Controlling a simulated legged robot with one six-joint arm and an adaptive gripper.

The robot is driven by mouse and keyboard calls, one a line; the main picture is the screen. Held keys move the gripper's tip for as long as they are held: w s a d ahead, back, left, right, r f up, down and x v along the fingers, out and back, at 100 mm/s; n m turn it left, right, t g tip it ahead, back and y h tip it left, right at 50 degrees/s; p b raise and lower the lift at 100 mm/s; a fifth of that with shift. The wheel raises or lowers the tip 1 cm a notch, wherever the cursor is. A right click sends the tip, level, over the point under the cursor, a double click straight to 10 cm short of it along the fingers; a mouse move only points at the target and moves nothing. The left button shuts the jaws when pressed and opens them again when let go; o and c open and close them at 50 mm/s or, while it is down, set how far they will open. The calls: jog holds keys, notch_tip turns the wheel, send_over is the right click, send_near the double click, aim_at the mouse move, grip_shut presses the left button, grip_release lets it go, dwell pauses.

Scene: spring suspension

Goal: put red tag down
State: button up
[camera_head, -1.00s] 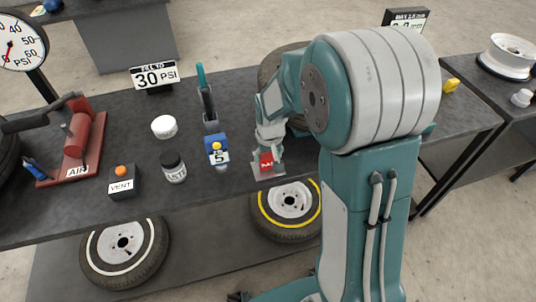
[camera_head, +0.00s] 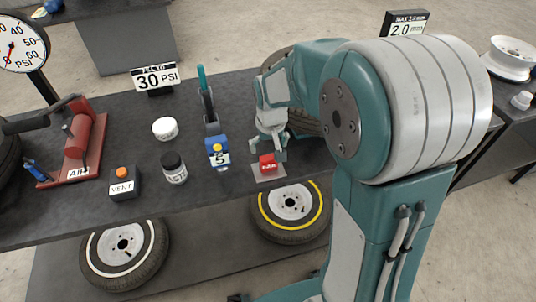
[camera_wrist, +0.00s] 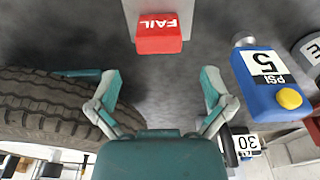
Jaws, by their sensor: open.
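The red tag (camera_head: 268,163), marked FAIL, sits on a small pale plate (camera_head: 262,177) near the front edge of the dark bench. It also shows in the wrist view (camera_wrist: 160,40), at the top middle. My gripper (camera_head: 270,147) is just behind and above the tag, apart from it. In the wrist view my gripper (camera_wrist: 160,88) has its two fingers spread wide with nothing between them. The tag is beyond the fingertips.
A blue PSI gauge with a yellow button (camera_head: 217,152) stands left of the tag. A tire (camera_wrist: 45,100) lies close to my gripper. A paste jar (camera_head: 174,168), a white lid (camera_head: 164,128) and a VENT box (camera_head: 123,183) stand farther left.

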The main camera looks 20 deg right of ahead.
jog(key=s+r+t, duration=0.2)
jog(key=s+r, duration=0.7)
jog(key=r, duration=0.3)
jog(key=s+r+t, duration=0.2)
jog(key=s, duration=0.9)
jog(key=shift+s, duration=0.15)
